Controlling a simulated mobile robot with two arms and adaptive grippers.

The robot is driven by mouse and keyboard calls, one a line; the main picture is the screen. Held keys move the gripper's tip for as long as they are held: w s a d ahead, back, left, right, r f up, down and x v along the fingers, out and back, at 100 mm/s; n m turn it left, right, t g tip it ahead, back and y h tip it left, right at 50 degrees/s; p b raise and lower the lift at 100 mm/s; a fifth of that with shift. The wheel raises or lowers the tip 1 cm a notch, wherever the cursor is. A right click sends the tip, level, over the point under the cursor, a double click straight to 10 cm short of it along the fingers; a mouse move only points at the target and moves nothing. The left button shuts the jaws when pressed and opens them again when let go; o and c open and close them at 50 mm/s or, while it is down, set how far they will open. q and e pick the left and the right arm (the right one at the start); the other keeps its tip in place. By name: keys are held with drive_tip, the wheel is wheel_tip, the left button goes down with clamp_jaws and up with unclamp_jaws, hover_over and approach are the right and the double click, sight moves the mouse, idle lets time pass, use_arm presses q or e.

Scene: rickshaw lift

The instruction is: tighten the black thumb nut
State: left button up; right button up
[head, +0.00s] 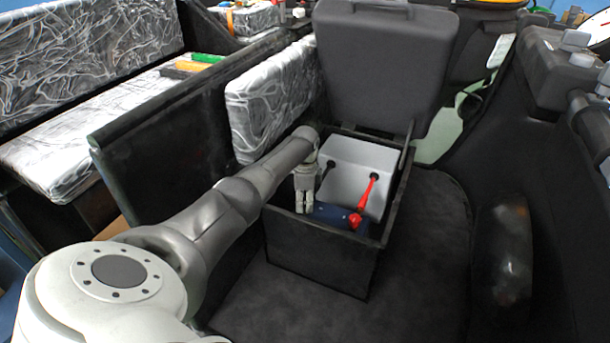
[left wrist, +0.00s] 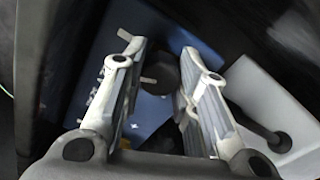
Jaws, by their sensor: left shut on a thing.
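My left gripper (head: 304,208) points down inside the open black box, at the left end of a blue unit (head: 330,213). In the left wrist view its two fingers (left wrist: 161,72) close on the dark round black thumb nut (left wrist: 160,76), which sits against the blue unit (left wrist: 92,72). The fingers hide part of the nut. In the head view the nut is hidden by the gripper. My right gripper is not in view.
A grey battery (head: 352,160) with a red cable (head: 367,192) and a black cable fills the box beside the blue unit. The black box walls (head: 320,255) stand close around the gripper. The raised seat lid (head: 385,65) is behind.

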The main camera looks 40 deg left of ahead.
sight(305, 200)
use_arm(q)
drive_tip(key=m, duration=0.3)
drive_tip(key=shift+m, duration=0.7)
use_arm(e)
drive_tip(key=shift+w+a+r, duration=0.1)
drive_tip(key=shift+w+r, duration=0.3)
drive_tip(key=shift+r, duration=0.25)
use_arm(q)
drive_tip(key=shift+o, duration=0.2)
drive_tip(key=shift+c, duration=0.2)
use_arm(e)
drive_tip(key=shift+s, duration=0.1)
use_arm(q)
drive_tip(key=o, duration=1.1)
drive_tip(key=shift+c, duration=0.2)
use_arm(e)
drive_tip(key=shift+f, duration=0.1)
use_arm(q)
drive_tip(key=shift+r, duration=0.15)
wheel_tip(305, 200, up, 12)
